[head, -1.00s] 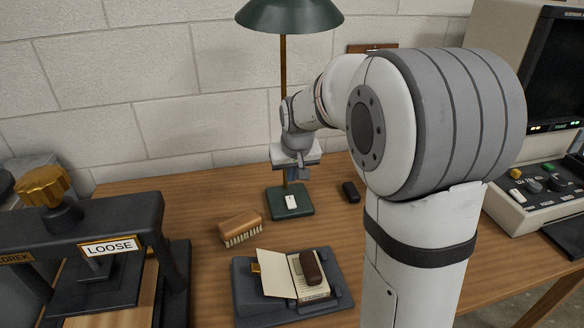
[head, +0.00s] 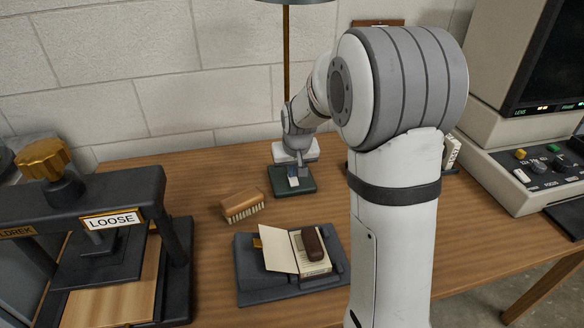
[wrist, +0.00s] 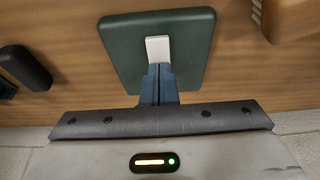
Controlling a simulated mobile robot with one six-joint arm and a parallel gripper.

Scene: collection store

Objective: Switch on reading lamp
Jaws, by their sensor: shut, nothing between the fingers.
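The reading lamp's green base (head: 303,190) stands on the wooden table near the wall, with its brass stem (head: 287,70) rising behind my gripper. The lamp's shade is almost wholly out of the head view. A white rocker switch (wrist: 158,48) sits on the green base (wrist: 190,65) in the wrist view. My gripper (wrist: 158,68) is shut and empty, its fingertips right at the switch's near end. I cannot tell whether they touch it or hover just above. In the head view my gripper (head: 293,178) is over the base and partly hides the switch.
A wooden brush (head: 242,204) lies left of the base. An open booklet (head: 282,250) with a dark brown object (head: 313,243) on it rests on a dark grey stand (head: 250,285). A press labelled LOOSE (head: 112,220) stands at left. A beige console (head: 530,170) stands at right.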

